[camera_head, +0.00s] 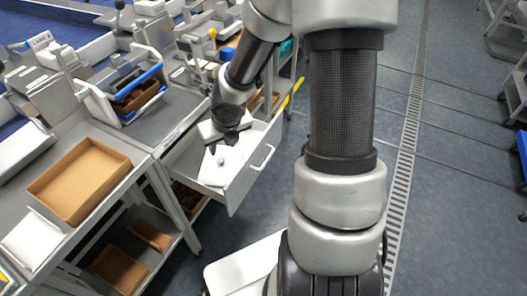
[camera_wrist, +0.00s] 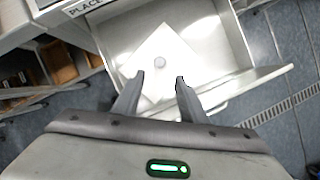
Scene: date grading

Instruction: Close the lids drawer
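The drawer (camera_head: 240,184) is pulled out from under the bench and juts toward the aisle. A bar handle (camera_head: 263,157) is on its front panel. A white lid with a round knob (camera_head: 221,160) lies in it; the lid also shows in the wrist view (camera_wrist: 150,48). My gripper (camera_head: 231,136) is over the open drawer. In the wrist view my gripper (camera_wrist: 160,76) has its two fingers apart with nothing between them, above the drawer near its front panel (camera_wrist: 250,82). Whether the fingers touch anything cannot be told.
A cardboard tray (camera_head: 38,190) stands on the bench at left. Brown boxes (camera_head: 118,268) lie on the shelf below. A blue-handled basket (camera_head: 102,103) stands on the bench behind. The grey floor (camera_head: 450,200) right of my arm is clear, with a drain grate running along it.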

